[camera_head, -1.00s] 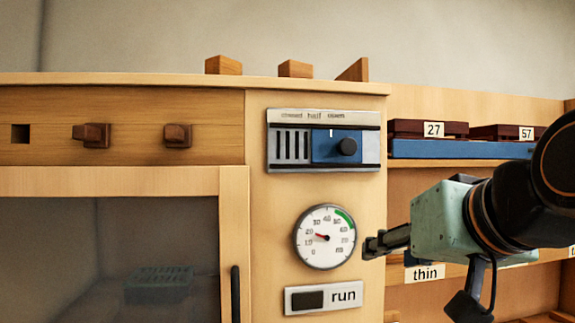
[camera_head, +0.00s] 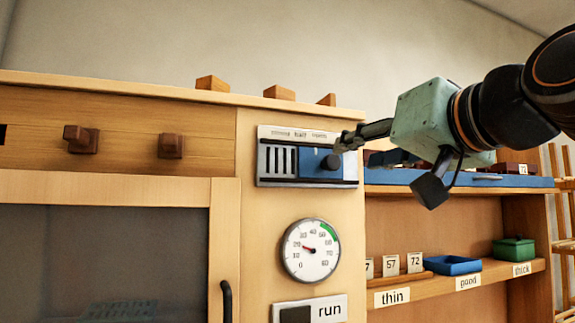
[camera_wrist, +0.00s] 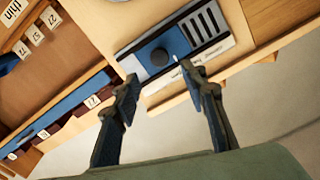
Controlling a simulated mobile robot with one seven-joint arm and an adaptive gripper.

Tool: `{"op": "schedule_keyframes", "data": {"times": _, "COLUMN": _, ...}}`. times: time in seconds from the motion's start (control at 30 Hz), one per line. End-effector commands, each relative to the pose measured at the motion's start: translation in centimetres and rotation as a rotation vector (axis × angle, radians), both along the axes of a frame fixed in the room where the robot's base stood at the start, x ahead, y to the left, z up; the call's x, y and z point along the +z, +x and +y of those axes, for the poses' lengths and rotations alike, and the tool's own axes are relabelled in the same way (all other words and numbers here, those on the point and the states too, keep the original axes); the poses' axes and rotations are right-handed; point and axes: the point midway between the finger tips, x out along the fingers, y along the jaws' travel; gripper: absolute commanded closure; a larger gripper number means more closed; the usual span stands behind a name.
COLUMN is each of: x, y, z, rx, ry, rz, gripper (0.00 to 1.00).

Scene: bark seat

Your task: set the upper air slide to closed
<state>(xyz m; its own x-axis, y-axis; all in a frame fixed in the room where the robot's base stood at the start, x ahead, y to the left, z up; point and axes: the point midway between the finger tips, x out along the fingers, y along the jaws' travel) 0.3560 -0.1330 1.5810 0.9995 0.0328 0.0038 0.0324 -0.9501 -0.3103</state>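The upper air slide is a blue plate (camera_head: 312,163) with a round black knob (camera_head: 331,162), set in a grey metal frame (camera_head: 265,180) on the wooden front. The plate sits at the right of the frame, with dark vent slots uncovered at the left. Its white mark is near the right-hand label, "open". My gripper (camera_head: 346,139) is at the frame's upper right, close to the knob. In the wrist view my gripper (camera_wrist: 163,79) has its fingers apart, with nothing between them. The knob (camera_wrist: 159,56) shows just beyond the fingertips; I see no contact.
A gauge (camera_head: 310,250) and a "run" panel (camera_head: 310,310) are below the slide. Wooden pegs (camera_head: 82,139) and a glazed door (camera_head: 110,260) are at the left. Shelves at the right hold a blue tray (camera_head: 453,265) and a green box (camera_head: 514,249).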

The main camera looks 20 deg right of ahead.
Motion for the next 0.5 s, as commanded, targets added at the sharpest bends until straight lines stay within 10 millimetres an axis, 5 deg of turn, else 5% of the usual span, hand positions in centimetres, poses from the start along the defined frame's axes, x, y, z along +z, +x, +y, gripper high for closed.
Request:
{"op": "schedule_keyframes", "data": {"times": 0.3, "x": 0.0, "y": 6.2, "z": 0.4, "rx": 0.004, "ry": -0.001, "rz": 0.006, "gripper": 0.60}}
{"op": "schedule_keyframes", "data": {"times": 0.5, "x": -0.1, "y": 8.7, "z": 0.4, "rx": 0.002, "ry": -0.001, "rz": 0.004, "gripper": 0.60}}
